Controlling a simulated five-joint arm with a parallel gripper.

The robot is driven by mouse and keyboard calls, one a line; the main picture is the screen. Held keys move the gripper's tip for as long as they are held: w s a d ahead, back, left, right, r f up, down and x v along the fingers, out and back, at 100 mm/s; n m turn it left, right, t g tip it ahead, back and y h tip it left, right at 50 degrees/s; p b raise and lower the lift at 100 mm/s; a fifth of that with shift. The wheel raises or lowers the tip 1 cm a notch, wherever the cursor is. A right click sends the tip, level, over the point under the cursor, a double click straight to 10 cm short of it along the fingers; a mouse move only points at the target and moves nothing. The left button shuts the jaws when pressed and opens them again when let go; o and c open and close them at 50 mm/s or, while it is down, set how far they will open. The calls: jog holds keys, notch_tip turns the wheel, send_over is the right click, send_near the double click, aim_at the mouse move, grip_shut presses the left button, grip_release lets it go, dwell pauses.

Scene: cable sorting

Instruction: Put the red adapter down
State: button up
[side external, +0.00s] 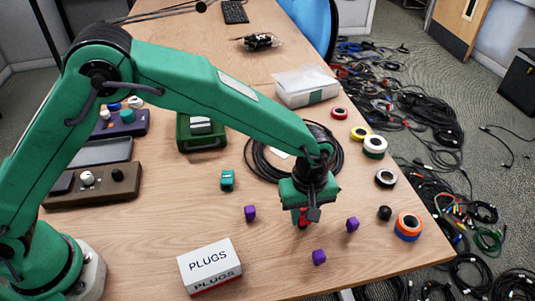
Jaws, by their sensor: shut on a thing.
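My gripper (306,217) hangs at the end of my green arm, over the right-hand part of the wooden table. It is shut on the red adapter (302,213), a small red piece mostly hidden by the dark jaws. I cannot tell whether the adapter touches the table.
A purple piece (352,224) lies right of my gripper, others (319,257) and (250,213) in front and left. A white PLUGS box (210,266) stands at the front. A black cable coil (268,160) lies behind, tape rolls (408,226) to the right. Bare wood lies between.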

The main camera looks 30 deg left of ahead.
aim_at(304, 213)
jog(key=shift+f, duration=0.1)
jog(key=o, duration=1)
notch_tip(304, 213, up, 12)
jog(key=shift+r, duration=0.15)
dwell(0.3)
dwell(0.5)
